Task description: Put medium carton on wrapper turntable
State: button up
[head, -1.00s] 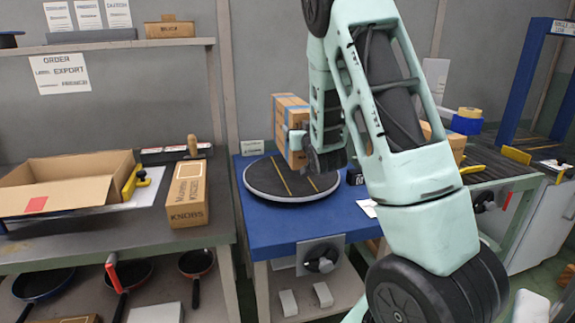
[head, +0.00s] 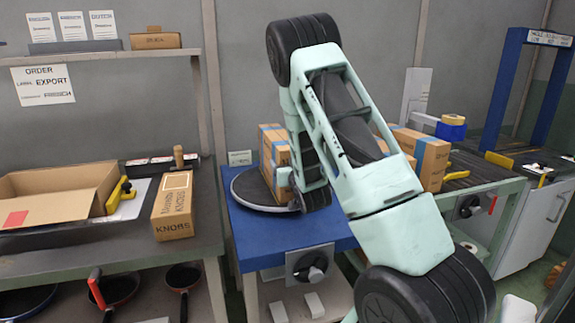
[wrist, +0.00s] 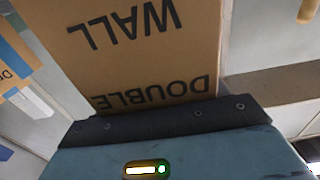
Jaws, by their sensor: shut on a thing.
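The carton in my gripper, brown with blue tape (head: 273,148), stands upright over the round dark turntable (head: 250,203) on the blue table. Its lower end is close to the turntable top. My arm hides part of it, so I cannot tell whether it touches. My gripper (head: 286,180) is shut on this carton from its right side. In the wrist view the carton (wrist: 140,60) fills the middle, with the printed words "DOUBLE WALL" upside down, against the dark finger edge.
Another blue-taped carton (head: 432,160) stands on the right bench. A KNOBS box (head: 173,212) and an open carton (head: 60,205) are on the left bench. A blue frame (head: 502,90) rises at the far right. The front of the blue table (head: 300,232) is clear.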

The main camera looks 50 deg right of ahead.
jog(key=o, duration=1.4)
jog(key=shift+f, duration=0.1)
jog(key=p+v, duration=1.1)
jog(key=v, duration=0.1)
